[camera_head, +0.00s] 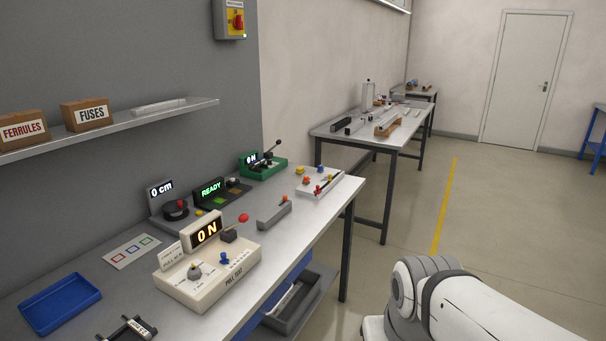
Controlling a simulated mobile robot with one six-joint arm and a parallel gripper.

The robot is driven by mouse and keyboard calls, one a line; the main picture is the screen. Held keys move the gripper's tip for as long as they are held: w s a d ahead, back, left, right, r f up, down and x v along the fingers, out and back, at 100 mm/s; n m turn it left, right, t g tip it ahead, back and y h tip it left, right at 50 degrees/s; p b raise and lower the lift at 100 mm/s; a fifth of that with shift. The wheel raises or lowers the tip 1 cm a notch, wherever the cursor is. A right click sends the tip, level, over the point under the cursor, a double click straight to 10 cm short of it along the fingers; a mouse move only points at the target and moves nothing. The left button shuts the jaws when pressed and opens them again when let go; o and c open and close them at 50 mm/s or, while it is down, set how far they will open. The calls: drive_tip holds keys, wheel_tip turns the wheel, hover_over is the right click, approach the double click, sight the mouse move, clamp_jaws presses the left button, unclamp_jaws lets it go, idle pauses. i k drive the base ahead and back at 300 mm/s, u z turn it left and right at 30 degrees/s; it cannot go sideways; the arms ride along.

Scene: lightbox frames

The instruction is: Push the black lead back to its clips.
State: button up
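I cannot pick out the black lead or its clips for certain in the head view.
The bench carries a cream tester reading 0 N (210,275), a blue tray (60,303), a grey block (274,212), a READY box (221,193) and a green lever unit (262,166). A shelf (190,106) hangs above. Open floor (480,210) lies right.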

sight(330, 178)
drive_tip(key=z, duration=0.45)
drive_tip(key=i, duration=1.75)
drive_tip(key=z, duration=0.2)
drive_tip(key=i, duration=1.1)
drive_tip(key=u, duration=0.35)
